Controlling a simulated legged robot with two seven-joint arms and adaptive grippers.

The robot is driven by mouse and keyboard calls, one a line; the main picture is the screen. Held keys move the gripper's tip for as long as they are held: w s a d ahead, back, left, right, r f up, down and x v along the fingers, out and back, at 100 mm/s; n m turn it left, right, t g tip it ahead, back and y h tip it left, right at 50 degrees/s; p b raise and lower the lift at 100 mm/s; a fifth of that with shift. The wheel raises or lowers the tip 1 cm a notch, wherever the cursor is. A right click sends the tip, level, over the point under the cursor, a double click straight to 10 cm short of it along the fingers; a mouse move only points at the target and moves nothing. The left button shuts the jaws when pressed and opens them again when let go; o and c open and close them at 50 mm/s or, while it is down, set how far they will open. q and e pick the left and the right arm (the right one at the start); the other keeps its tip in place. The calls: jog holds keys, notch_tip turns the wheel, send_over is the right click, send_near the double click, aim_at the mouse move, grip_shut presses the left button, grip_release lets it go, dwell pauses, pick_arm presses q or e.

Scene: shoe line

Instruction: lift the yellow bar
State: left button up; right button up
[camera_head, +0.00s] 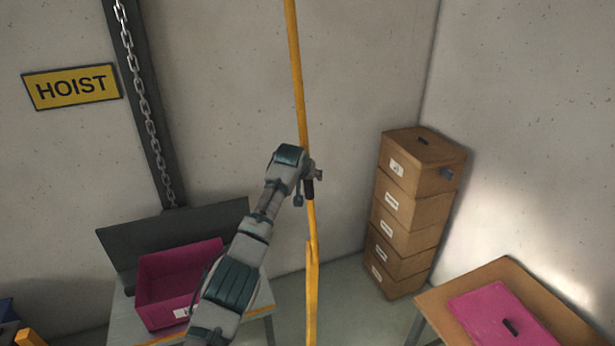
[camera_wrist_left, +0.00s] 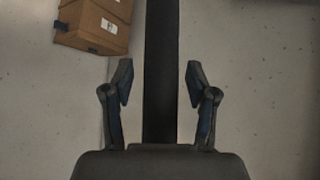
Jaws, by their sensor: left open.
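The yellow bar (camera_head: 297,75) is long, thin and nearly upright in the head view. It runs from the top edge down to a wider yellow piece (camera_head: 312,290) near the bottom. My left gripper (camera_head: 311,186) is beside the bar at about mid-height, and the wrist hides part of the bar. In the left wrist view my left gripper (camera_wrist_left: 161,85) is open, its fingers spread on either side of a dark upright strip (camera_wrist_left: 161,60). I cannot tell whether this strip is the bar's shaded side. No contact with the fingers shows. My right gripper is not in view.
A pink bin (camera_head: 150,288) stands on a table at the left, below a HOIST sign (camera_head: 72,87) and a hanging chain (camera_head: 148,120). Stacked brown boxes (camera_head: 402,215) stand in the corner. A table (camera_head: 450,292) with a pink lid (camera_head: 500,318) is at the lower right.

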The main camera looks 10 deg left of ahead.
pick_arm(q)
jog(key=v, duration=1.1)
jog(key=shift+s+r, duration=0.2)
jog(key=shift+r, duration=0.05)
